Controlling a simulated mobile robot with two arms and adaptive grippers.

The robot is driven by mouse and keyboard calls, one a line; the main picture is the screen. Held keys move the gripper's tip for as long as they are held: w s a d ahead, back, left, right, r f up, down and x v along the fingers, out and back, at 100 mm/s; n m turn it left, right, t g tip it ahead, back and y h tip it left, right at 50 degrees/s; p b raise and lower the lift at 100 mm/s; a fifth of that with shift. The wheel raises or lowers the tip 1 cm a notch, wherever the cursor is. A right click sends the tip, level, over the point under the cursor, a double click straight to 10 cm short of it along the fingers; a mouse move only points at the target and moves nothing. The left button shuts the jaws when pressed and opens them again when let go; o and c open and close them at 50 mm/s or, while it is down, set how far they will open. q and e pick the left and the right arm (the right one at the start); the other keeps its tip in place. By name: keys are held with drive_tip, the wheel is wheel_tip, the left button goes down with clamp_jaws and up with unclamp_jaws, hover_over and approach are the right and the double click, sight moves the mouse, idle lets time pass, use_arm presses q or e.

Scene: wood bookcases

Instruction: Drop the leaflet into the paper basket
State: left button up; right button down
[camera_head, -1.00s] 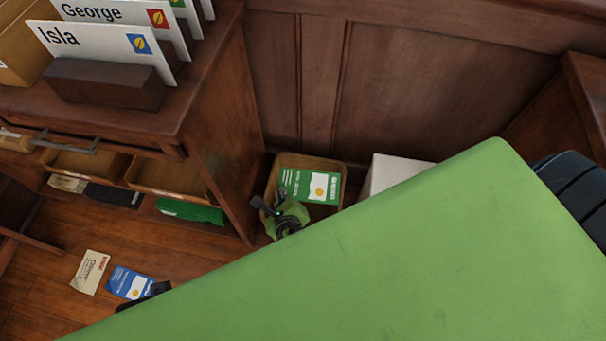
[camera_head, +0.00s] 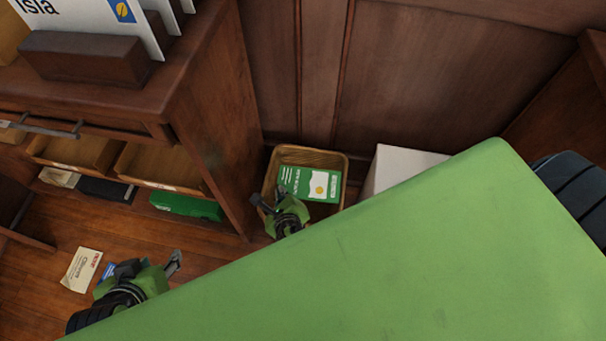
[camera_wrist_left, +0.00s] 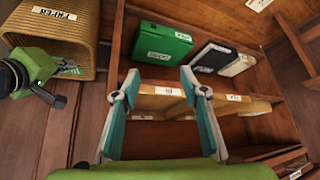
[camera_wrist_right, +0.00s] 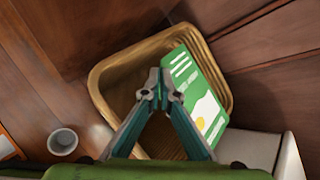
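The leaflet (camera_head: 309,184) is green with white text and a white and yellow picture. My right gripper (camera_wrist_right: 158,82) is nearly closed, with its tips at one edge of the leaflet, which also shows in the right wrist view (camera_wrist_right: 206,105). The leaflet appears over the mouth of the wicker paper basket (camera_head: 312,155); its exact height is hard to judge. The basket bears a "PAPER" label in the left wrist view (camera_wrist_left: 85,50). My left gripper (camera_wrist_left: 153,85) is open and empty, pointing towards the desk shelves; its body shows at lower left in the head view.
A wooden desk (camera_head: 215,120) stands left of the basket, a white box (camera_head: 395,165) right of it. A cream leaflet (camera_head: 81,270) and a partly hidden blue one (camera_head: 108,270) lie on the floor. A green box (camera_wrist_left: 160,43) sits on a low shelf. Wood panelling stands behind.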

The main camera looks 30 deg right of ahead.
use_arm(q)
drive_tip(key=shift+w+d+r+t+h+b, duration=0.1)
drive_tip(key=shift+w+d+r+t+b, duration=0.2)
drive_tip(key=shift+w, duration=0.35)
drive_tip(key=shift+w+d+r+t+h+p, duration=0.15)
drive_tip(key=shift+w+r+t, duration=0.2)
drive_tip(key=shift+w, duration=0.35)
drive_tip(key=shift+w+d+r+t+h+b, duration=0.1)
drive_tip(key=shift+w+d+r+t+b, duration=0.2)
drive_tip(key=shift+w, duration=0.35)
use_arm(e)
drive_tip(key=shift+f, duration=0.4)
use_arm(q)
drive_tip(key=shift+a, duration=0.1)
use_arm(e)
drive_tip(key=c, duration=2.2)
unclamp_jaws()
drive_tip(key=v, duration=1.2)
drive_tip(key=shift+s, duration=0.1)
